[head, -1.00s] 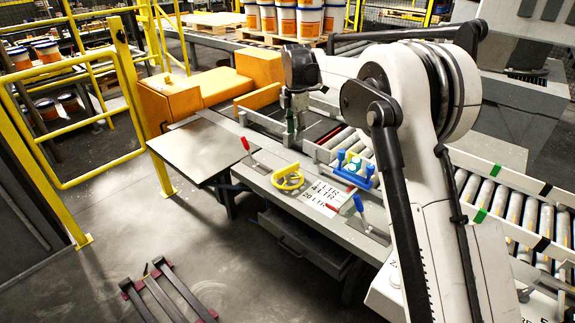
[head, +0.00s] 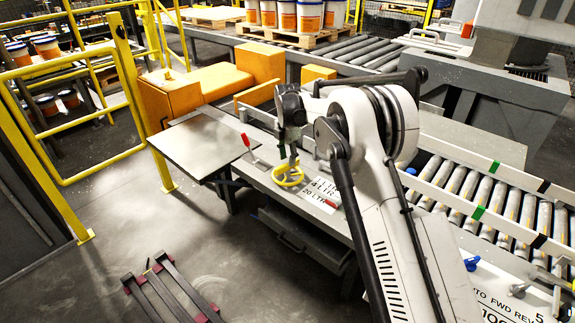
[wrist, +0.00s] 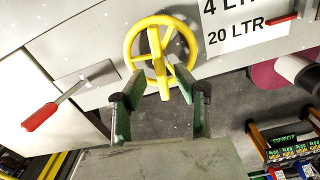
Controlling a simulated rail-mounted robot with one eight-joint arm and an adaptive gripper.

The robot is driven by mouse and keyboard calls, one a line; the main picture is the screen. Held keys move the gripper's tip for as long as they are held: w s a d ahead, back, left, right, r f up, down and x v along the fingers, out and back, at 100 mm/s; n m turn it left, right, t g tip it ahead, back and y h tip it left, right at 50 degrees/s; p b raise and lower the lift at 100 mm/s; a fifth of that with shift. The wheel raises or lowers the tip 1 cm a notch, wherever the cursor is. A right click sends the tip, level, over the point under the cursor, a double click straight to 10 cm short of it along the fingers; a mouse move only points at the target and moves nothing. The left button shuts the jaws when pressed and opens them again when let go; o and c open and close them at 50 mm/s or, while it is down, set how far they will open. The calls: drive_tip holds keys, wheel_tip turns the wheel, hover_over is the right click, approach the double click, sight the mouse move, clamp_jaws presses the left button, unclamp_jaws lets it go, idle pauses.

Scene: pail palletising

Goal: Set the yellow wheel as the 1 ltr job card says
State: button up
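The yellow wheel (head: 280,181) is mounted on the grey bench and has spokes. It fills the top middle of the wrist view (wrist: 131,45). My gripper (head: 290,162) is just above it in the head view. In the wrist view its green fingers (wrist: 160,92) are spread apart, with their tips at the wheel's near rim; I cannot tell whether they touch it. A white size plate (head: 323,193) beside the wheel reads 4 LTR and 20 LTR, with an upper line partly hidden. A red pointer (wrist: 283,20) is at its right edge. I cannot make out a separate job card.
A red-handled lever (head: 246,141) stands left of the wheel. A flat metal table (head: 200,147) adjoins the bench at left. A roller conveyor (head: 480,195) runs at right. Orange blocks (head: 215,85) lie behind. Pails (head: 285,15) stand on a pallet at the back.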

sight(287, 164)
drive_tip(key=shift+f, duration=1.8)
drive_tip(key=shift+c, duration=0.4)
clamp_jaws()
